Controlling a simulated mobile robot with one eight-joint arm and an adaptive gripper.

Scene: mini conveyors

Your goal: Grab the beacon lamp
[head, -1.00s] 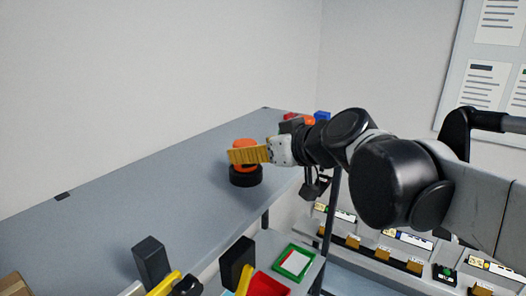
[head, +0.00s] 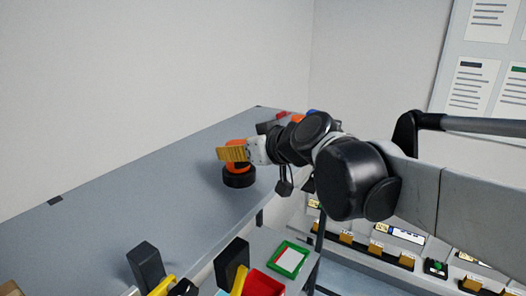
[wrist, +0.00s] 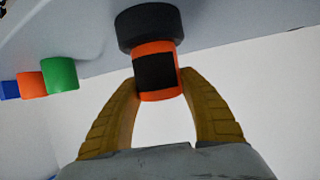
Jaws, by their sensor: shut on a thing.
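The beacon lamp has an orange top and a black round base (head: 239,177). It stands upright on the grey shelf (head: 130,190). In the wrist view its orange body (wrist: 175,90) with a black patch sits between the tips of my gripper (wrist: 160,88). The two yellow ribbed fingers are shut on the orange part from either side. In the head view my gripper (head: 233,154) reaches in from the right and its fingers hide part of the lamp's top.
In the wrist view a green block (wrist: 60,75), an orange block (wrist: 31,85) and a blue block (wrist: 9,90) stand apart from the lamp. A black upright block (head: 147,264) stands near the front. The shelf left of the lamp is clear.

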